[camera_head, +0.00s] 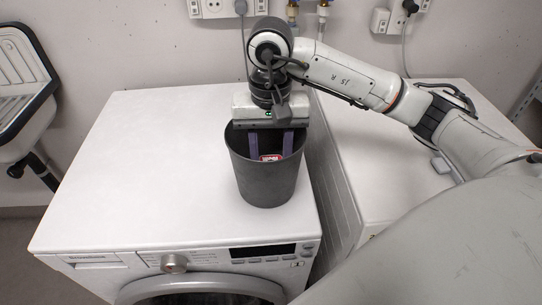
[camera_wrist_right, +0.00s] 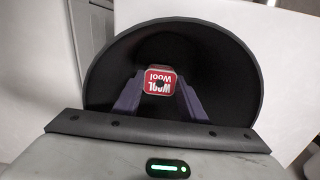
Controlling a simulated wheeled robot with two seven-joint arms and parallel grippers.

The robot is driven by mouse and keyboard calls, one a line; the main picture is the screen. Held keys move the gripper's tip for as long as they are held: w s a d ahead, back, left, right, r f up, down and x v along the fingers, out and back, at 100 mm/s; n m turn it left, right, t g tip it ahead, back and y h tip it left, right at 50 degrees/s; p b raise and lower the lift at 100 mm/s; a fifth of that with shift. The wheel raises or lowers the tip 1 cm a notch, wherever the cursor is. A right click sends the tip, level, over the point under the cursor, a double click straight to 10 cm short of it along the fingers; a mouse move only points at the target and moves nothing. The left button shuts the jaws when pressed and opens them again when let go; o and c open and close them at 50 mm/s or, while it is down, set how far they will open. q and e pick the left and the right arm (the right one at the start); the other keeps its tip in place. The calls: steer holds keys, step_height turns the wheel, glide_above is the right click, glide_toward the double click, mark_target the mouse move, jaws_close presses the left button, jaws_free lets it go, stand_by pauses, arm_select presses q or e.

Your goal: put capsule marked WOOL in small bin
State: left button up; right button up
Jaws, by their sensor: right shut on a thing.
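The small bin (camera_head: 266,185) is dark grey and stands upright on the left washing machine. My right gripper (camera_head: 271,152) points down into the bin's mouth, its purple fingers below the rim. It is shut on the capsule marked WOOL (camera_head: 271,158), a small red and white piece between the fingertips. In the right wrist view the capsule (camera_wrist_right: 155,82) shows its red label reading "WOOL Wool", with the fingers (camera_wrist_right: 157,95) on both sides and the bin's dark inside (camera_wrist_right: 215,75) around it. The bin's floor is too dark to make out. My left gripper is not in view.
The left washing machine's white top (camera_head: 130,170) is clear to the left of the bin. A second white machine (camera_head: 365,160) stands to the right, under my right arm. Sockets and taps are on the back wall; a folded chair (camera_head: 25,95) is at far left.

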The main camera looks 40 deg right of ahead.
steer(key=o, duration=0.8)
steer(key=shift+r, duration=0.1)
steer(key=shift+r+p, duration=0.25)
steer(key=shift+p, duration=0.15)
step_height(320, 180, up, 13)
steer(key=shift+f+p, duration=0.2)
steer(key=shift+p, duration=0.85)
